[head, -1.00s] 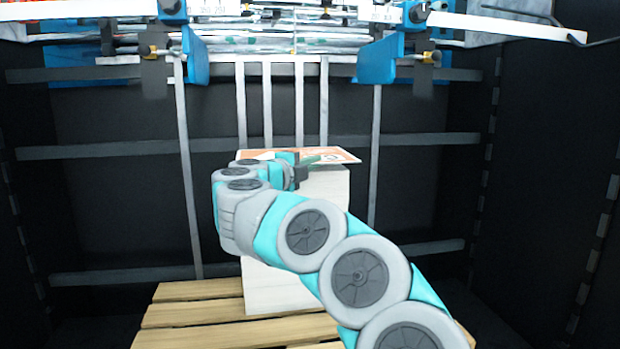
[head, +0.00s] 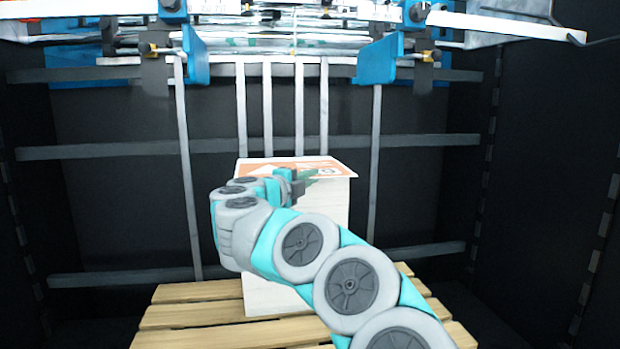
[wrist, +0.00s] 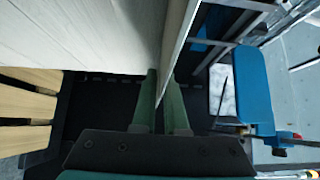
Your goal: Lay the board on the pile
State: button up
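The board (head: 330,168) is a thin sheet with an orange and white printed top. In the head view it covers the top of the pale pile (head: 325,215), its right corner reaching slightly past the pile's right side. My gripper (head: 308,175) is at the board's near edge. In the wrist view the two green fingers (wrist: 161,105) lie on either side of the board's edge (wrist: 178,62), shut on it. The pile's pale side (wrist: 80,35) is left of the board there. I cannot tell whether the board touches the pile across its whole underside.
The pile stands on a slatted wooden pallet (head: 190,312). Behind it are grey upright bars (head: 296,110) and a dark frame. Blue stops (head: 195,55) and metal rails hang above at the back. Dark walls close in both sides.

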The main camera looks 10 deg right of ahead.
jog(key=o, duration=0.3)
jog(key=shift+r, duration=0.2)
jog(key=p+v, duration=0.1)
jog(key=v, duration=1.1)
